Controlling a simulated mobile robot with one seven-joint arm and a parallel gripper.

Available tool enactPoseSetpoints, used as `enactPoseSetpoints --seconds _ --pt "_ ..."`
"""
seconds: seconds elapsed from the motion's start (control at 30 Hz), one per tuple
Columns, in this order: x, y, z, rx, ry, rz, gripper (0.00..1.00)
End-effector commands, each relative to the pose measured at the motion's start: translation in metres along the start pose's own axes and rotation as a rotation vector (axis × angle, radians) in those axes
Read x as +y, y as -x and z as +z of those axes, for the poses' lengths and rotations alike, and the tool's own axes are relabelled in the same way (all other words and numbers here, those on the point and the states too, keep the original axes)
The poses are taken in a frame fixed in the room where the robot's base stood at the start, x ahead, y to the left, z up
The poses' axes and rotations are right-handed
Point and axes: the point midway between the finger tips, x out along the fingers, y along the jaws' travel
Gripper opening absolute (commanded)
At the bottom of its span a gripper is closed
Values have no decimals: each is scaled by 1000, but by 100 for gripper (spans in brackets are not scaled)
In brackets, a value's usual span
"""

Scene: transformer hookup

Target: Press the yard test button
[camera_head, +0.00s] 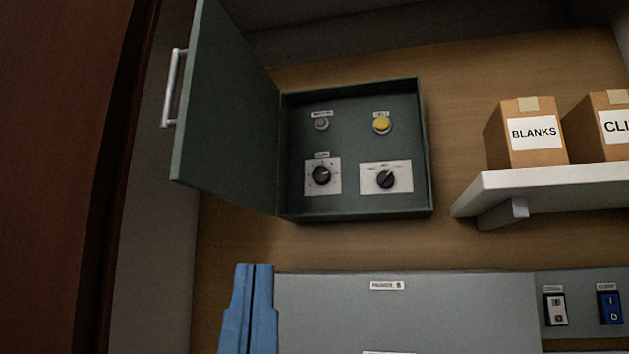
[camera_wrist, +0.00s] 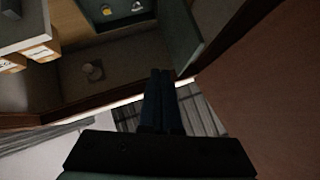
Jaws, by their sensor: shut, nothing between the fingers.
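A dark green wall box (camera_head: 355,211) hangs open, its door (camera_head: 225,110) swung out to the left. Inside, a yellow round button (camera_head: 382,125) sits at the upper right and a small grey round button (camera_head: 321,124) at the upper left. Their labels are too small to read surely. My blue gripper (camera_head: 254,266) is shut and empty, pointing up, below and left of the box and apart from it. In the wrist view my gripper (camera_wrist: 162,72) shows dark and shut, and the yellow button (camera_wrist: 107,10) shows at the top edge.
Two black rotary knobs (camera_head: 321,175) (camera_head: 387,179) sit below the buttons. A white shelf (camera_head: 550,191) with cartons, one marked BLANKS (camera_head: 530,135), is at right. A grey panel (camera_head: 440,315) with rocker switches (camera_head: 609,306) lies below. The wall between box and panel is clear.

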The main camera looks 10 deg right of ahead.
Motion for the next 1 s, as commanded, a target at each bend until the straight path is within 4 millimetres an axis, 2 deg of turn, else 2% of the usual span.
enactPoseSetpoints --seconds 0.67,0.77,0.83,1.0 --pt "0 -4 -1 -1 5 1 0" --pt "2 -21 -4 -4 29 4 0" --pt "5 -42 -8 -10 64 10 0" --pt "17 -114 -18 -33 213 25 0"
